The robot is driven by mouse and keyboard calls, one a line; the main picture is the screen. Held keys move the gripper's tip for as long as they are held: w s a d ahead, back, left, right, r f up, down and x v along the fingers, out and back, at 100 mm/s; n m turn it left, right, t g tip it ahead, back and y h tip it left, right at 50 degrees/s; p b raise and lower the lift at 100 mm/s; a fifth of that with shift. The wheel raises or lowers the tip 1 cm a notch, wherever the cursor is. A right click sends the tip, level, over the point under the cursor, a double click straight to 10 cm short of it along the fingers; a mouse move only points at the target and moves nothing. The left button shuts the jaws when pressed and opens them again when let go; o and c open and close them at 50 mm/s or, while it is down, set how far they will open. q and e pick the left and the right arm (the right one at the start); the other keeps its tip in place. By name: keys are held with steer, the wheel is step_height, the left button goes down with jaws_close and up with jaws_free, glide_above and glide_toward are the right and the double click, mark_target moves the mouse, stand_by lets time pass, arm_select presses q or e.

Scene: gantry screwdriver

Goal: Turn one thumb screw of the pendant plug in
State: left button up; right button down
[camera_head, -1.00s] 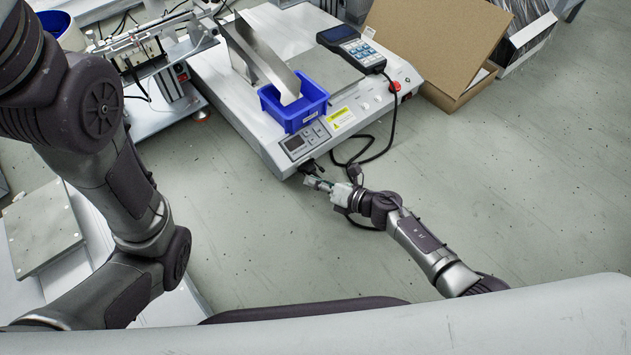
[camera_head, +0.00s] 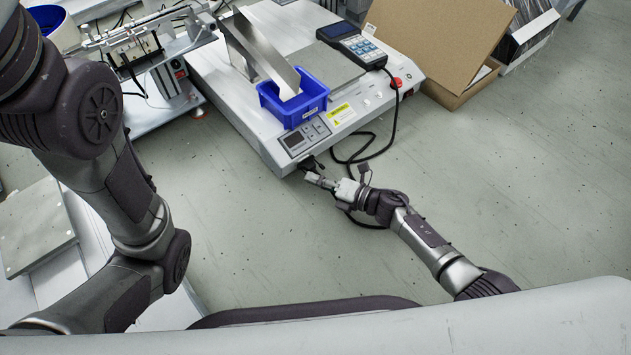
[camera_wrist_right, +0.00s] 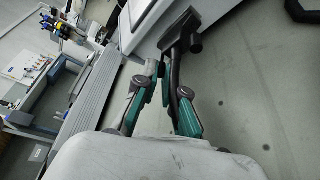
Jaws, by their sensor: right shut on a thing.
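The black pendant plug (camera_head: 309,163) sits at the front face of the gantry machine, below its display panel. It also shows in the right wrist view (camera_wrist_right: 184,32), with its black cable running down beside my fingers. My right gripper (camera_head: 314,178) reaches in from the lower right, its tips at the plug. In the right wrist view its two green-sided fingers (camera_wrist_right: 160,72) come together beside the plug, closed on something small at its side. The thumb screw itself is too small and covered to make out. My left arm shows at the left, but its gripper is outside the view.
The white gantry machine (camera_head: 240,118) carries a blue bin (camera_head: 293,112) and the teach pendant (camera_head: 352,43). The pendant's cable (camera_head: 392,125) loops down near my right wrist. A cardboard box (camera_head: 437,40) stands at the back right. The floor on the right is clear.

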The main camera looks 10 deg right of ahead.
steer(key=shift+d+f+m+y+b, duration=0.15)
steer(key=shift+m+y+b, duration=0.4)
steer(key=shift+m, duration=0.45)
steer(key=c, duration=1.2)
jaws_free()
steer(key=shift+c, duration=0.2)
steer(key=v, duration=1.2)
steer(key=shift+s+f, duration=0.1)
